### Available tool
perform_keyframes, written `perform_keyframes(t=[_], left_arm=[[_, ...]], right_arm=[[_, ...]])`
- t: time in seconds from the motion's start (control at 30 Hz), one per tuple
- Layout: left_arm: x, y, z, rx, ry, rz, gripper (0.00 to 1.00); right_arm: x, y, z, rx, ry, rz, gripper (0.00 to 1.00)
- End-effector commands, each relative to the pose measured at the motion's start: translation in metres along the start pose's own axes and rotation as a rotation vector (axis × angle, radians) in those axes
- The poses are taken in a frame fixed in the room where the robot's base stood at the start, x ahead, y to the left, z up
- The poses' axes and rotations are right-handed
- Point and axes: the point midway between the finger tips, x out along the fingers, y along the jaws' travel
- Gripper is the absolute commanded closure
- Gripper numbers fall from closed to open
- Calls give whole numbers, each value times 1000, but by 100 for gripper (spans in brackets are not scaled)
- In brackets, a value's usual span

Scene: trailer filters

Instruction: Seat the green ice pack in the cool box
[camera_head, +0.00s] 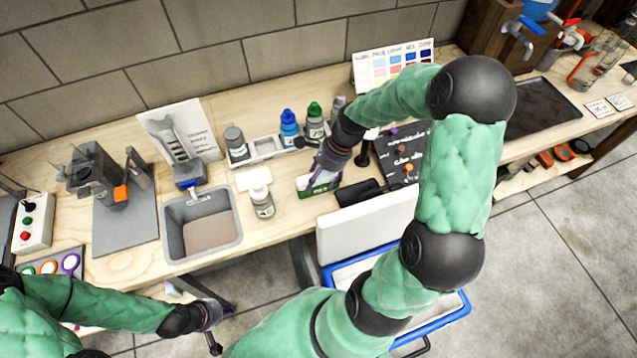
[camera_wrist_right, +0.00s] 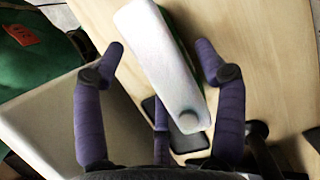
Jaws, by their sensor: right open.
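The green ice pack (camera_head: 316,190) stands on the wooden bench, with its pale top and round cap (camera_wrist_right: 165,65) filling the middle of the right wrist view. My right gripper (camera_head: 324,168) is just above it in the head view and hides part of it. In the wrist view my right gripper (camera_wrist_right: 159,48) is open, with purple fingers on both sides of the pack and gaps to it. The cool box (camera_head: 462,308) has a blue rim and a raised white lid (camera_head: 365,228); my right arm covers much of its inside. My left gripper (camera_head: 214,330) is low at the left, away from both.
A dark flat object (camera_head: 358,192) lies beside the pack, near the lid. A grey bin (camera_head: 203,250), a white-capped jar (camera_head: 262,200) and a bottle rack (camera_head: 268,148) stand to the left. A dark board (camera_head: 400,160) with small knobs lies behind the lid.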

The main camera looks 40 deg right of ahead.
Motion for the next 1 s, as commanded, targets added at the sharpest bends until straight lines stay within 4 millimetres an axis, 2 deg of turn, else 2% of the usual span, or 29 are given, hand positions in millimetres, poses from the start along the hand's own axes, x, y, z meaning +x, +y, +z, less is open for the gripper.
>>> perform_keyframes(t=[0.7, 0.73, 0.9, 0.97, 1.0], left_arm=[[-2, 1, 0, 0, 0, 0, 100], [-2, 1, 0, 0, 0, 0, 100], [-2, 1, 0, 0, 0, 0, 100], [-2, 1, 0, 0, 0, 0, 100], [-2, 1, 0, 0, 0, 0, 100]], right_arm=[[5, 0, -2, 0, 0, 0, 29], [5, 0, -2, 0, 0, 0, 32], [5, 0, -2, 0, 0, 0, 80], [5, 0, -2, 0, 0, 0, 96], [5, 0, -2, 0, 0, 0, 100]])
